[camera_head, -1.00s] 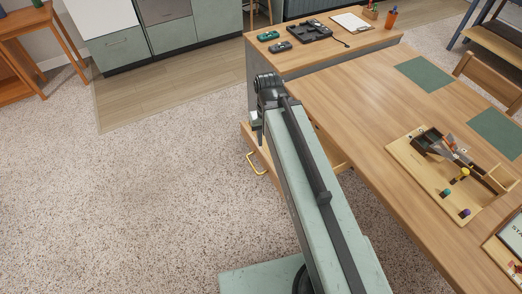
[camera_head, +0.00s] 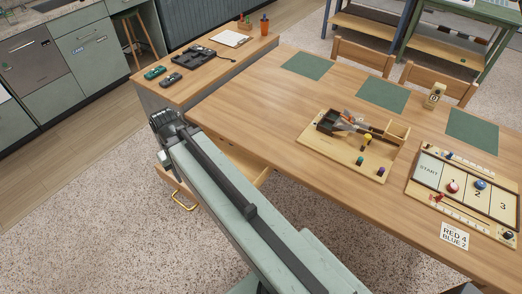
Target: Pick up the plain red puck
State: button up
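A red puck (camera_head: 453,187) lies on the shuffleboard-style game board (camera_head: 428,170) on the right of the wooden table. It is too small to tell whether it is plain or marked. A smaller red piece (camera_head: 437,198) is at its lower left, and a blue puck (camera_head: 481,184) is to its right. My arm reaches from the bottom up to the left, far from the board. My gripper (camera_head: 163,158) is mostly hidden below the arm's far end, near the open drawer, and its fingers cannot be made out.
A wooden tray (camera_head: 322,148) with a launcher-like device and small coloured pegs stands left of the board. A card reading "RED 4 BLUE 2" (camera_head: 454,236) lies in front of the board. Green mats (camera_head: 383,94) line the far side. An open drawer (camera_head: 178,187) juts out near my arm.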

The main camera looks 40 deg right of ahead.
aim_at(452, 188)
jog(key=z, duration=1.95)
jog(key=k, duration=0.7)
jog(key=z, duration=1.05)
